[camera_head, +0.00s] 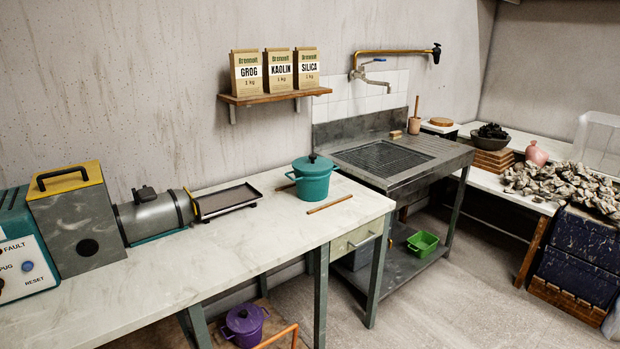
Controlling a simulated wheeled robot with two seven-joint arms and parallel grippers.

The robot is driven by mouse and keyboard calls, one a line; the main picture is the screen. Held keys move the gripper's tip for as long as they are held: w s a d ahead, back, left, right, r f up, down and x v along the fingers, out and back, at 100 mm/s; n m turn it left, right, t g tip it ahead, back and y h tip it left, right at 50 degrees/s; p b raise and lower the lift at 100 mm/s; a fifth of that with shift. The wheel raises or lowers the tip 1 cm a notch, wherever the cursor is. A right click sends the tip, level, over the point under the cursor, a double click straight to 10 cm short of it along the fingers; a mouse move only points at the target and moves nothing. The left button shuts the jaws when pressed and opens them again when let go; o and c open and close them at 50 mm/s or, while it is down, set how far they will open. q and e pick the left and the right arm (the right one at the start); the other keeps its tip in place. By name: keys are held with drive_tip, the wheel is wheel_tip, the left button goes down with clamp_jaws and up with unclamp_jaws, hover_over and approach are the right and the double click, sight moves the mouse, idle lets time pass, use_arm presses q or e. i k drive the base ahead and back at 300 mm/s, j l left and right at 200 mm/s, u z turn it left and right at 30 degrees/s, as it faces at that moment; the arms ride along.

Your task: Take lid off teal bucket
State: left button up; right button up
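A teal bucket (313,186) stands upright on the pale worktop, toward its right end. Its teal lid (314,164) sits on top and has a small knob in the middle. A wooden handle sticks out at the bucket's left side. Neither of my grippers shows in the head view, so nothing is seen touching the bucket or the lid. The inside of the bucket is hidden by the lid.
A wooden stick (330,204) lies in front of the bucket. A dark tray (225,201) and a metal machine (152,216) stand to its left. A metal sink (395,160) is at the right. A purple pot (244,326) sits below. The worktop's front is clear.

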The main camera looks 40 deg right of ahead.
sight(313, 164)
drive_tip(key=l+z, duration=0.15)
drive_tip(key=z, duration=0.25)
drive_tip(key=i+l+z, duration=0.15)
drive_tip(key=z, duration=0.3)
drive_tip(key=i+l+z, duration=0.1)
drive_tip(key=z, duration=0.3)
